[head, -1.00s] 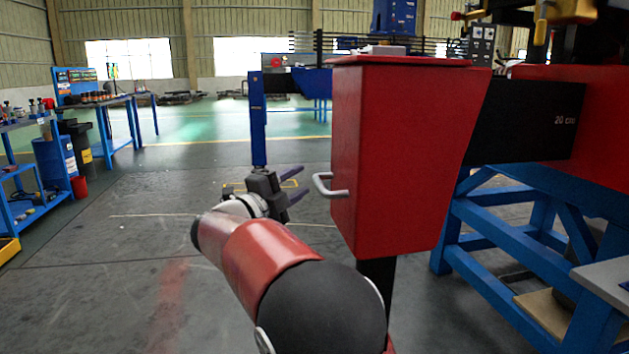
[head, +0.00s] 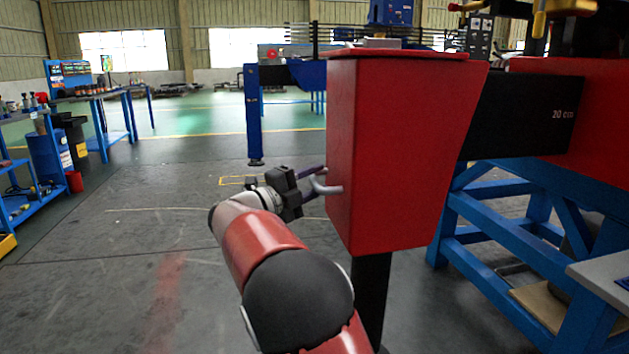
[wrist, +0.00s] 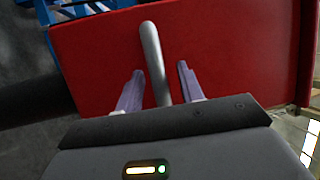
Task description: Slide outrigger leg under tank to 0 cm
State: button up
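The outrigger leg under the red tank (head: 400,150) is a black beam (head: 520,115) that runs from the tank to a red housing at the right. The mark "20 cm" shows on it close to the housing. A light grey handle (head: 324,187) sticks out from the tank's left face. My gripper (head: 318,182) is at this handle. In the wrist view the handle (wrist: 153,60) stands between my two open fingers (wrist: 158,88), with a visible gap on each side. The tank fills most of that view behind it.
A blue steel frame (head: 490,235) stands right of the tank. A black post (head: 371,290) goes down below the tank. A blue shelf (head: 25,190) and a workbench stand at the far left. The floor (head: 110,270) left of my arm is clear.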

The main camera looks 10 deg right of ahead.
jog(key=shift+c, duration=0.5)
grip_shut()
jog(key=shift+d, duration=0.1)
jog(key=d+b, duration=0.5)
jog(key=d, duration=1.5)
jog(key=shift+d+f, duration=0.25)
jog(key=shift+f, duration=0.05)
jog(key=shift+a, duration=0.15)
jog(key=shift+c, duration=0.5)
grip_release()
jog(key=shift+w+a, duration=0.15)
jog(key=shift+a, duration=0.05)
jog(key=shift+o, duration=1)
jog(key=shift+d+r, duration=0.1)
jog(key=shift+r, duration=0.05)
